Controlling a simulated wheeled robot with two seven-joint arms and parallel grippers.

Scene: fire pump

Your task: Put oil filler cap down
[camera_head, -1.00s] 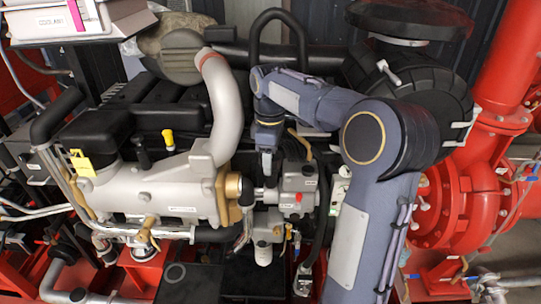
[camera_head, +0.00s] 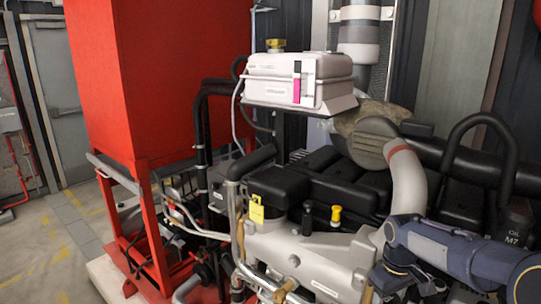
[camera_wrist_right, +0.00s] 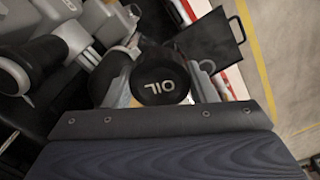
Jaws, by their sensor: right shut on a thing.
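The oil filler cap (camera_wrist_right: 160,84) is a black round cap with "OIL" in pale letters. It shows in the right wrist view, held between the fingers of my right gripper (camera_wrist_right: 160,92), which is shut on it. In the head view my right arm comes in at the lower right, and its wrist end (camera_head: 395,268) is over the front of the engine. The cap cannot be made out there. My left gripper is in neither view.
The engine's pale metal cover (camera_head: 310,255) lies left of my right wrist. A white coolant tank (camera_head: 300,80) and a tall red cabinet (camera_head: 165,80) stand behind. A flat black square plate (camera_wrist_right: 214,42) lies beyond the cap. Clear floor (camera_head: 60,240) shows at left.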

